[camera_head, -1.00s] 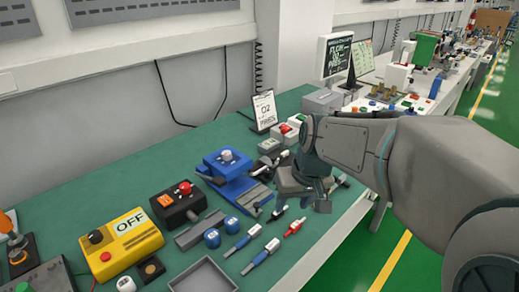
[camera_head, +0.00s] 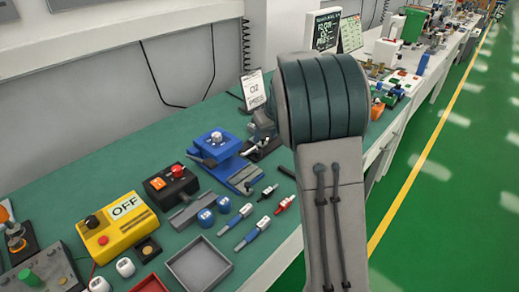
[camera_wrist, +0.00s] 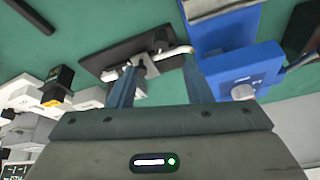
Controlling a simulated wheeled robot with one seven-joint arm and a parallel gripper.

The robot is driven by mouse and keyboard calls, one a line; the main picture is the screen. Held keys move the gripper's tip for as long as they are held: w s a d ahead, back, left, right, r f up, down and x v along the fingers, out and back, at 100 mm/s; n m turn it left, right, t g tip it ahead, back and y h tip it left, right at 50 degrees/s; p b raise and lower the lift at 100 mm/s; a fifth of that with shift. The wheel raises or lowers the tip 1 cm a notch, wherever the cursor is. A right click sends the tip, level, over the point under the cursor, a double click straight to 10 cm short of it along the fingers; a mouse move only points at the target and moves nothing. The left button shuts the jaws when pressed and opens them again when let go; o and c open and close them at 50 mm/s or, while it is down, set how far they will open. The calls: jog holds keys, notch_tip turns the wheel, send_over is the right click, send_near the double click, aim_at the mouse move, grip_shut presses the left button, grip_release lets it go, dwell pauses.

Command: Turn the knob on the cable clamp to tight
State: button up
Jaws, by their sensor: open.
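A blue fixture (camera_head: 222,150) with a pale round knob (camera_head: 216,137) on top stands on the green bench; it appears to be the cable clamp. In the wrist view the blue fixture (camera_wrist: 228,32) and its whitish knob (camera_wrist: 243,91) are right of my fingers. My gripper (camera_wrist: 160,68) is open and empty, its fingers over a black plate with a metal lever clamp (camera_wrist: 148,58). I cannot tell whether they touch it. In the head view my forearm partly hides my gripper. The knob's setting is too small to read.
Left of the fixture are a black box with a red button (camera_head: 171,184) and a yellow OFF box (camera_head: 113,226). Blue-and-white pens (camera_head: 252,234) and a grey tray (camera_head: 197,265) lie in front. A sign (camera_head: 254,90) stands behind. Bare bench lies behind the boxes.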

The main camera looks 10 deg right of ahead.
aim_at(259, 151)
jog(key=x, duration=0.9)
jog(key=shift+f, duration=0.2)
jog(key=c, duration=1)
